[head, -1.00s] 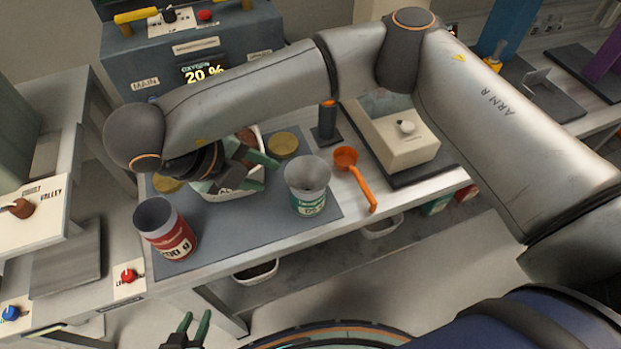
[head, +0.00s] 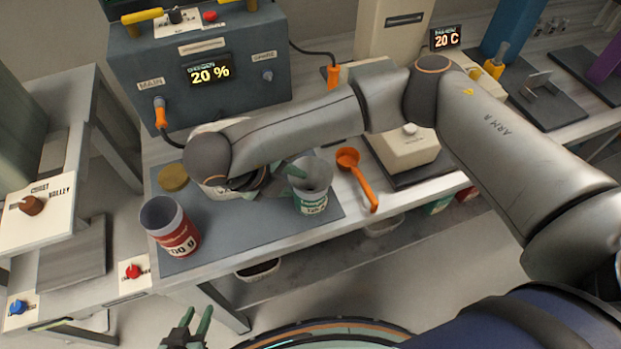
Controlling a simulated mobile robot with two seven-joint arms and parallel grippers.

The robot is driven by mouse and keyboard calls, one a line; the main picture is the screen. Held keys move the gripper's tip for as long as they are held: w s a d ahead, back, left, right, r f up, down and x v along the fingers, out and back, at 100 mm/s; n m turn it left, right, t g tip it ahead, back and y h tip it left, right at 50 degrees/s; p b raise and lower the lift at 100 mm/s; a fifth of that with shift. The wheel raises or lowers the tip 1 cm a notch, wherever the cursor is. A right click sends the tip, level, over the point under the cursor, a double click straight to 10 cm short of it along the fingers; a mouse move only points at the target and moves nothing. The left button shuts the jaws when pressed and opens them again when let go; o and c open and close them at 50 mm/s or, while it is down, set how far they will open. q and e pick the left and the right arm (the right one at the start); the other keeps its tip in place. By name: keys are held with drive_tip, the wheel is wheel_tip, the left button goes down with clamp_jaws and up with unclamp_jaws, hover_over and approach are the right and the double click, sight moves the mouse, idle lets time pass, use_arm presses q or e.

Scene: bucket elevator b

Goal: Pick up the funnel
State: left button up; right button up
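No funnel stands out clearly. A grey, wide-mouthed piece (head: 314,174) sits at the top of a teal-labelled can (head: 312,204) on the mat; I cannot tell whether it is a separate funnel or the can's own rim. My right gripper (head: 278,182) reaches in from the right over the mat. Its green fingers look apart, and one tip is at the left side of the grey mouth; contact cannot be told. My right wrist hides part of the gripper. My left gripper (head: 193,326) is low at the bottom edge, open and empty, away from the table.
A red-labelled can (head: 170,228) stands at the mat's front left. An orange scoop (head: 358,180) lies right of the teal can. A tan lid (head: 173,177) lies at left. The mat's front (head: 245,235) is clear.

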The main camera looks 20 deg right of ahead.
clamp_jaws()
idle(1.2)
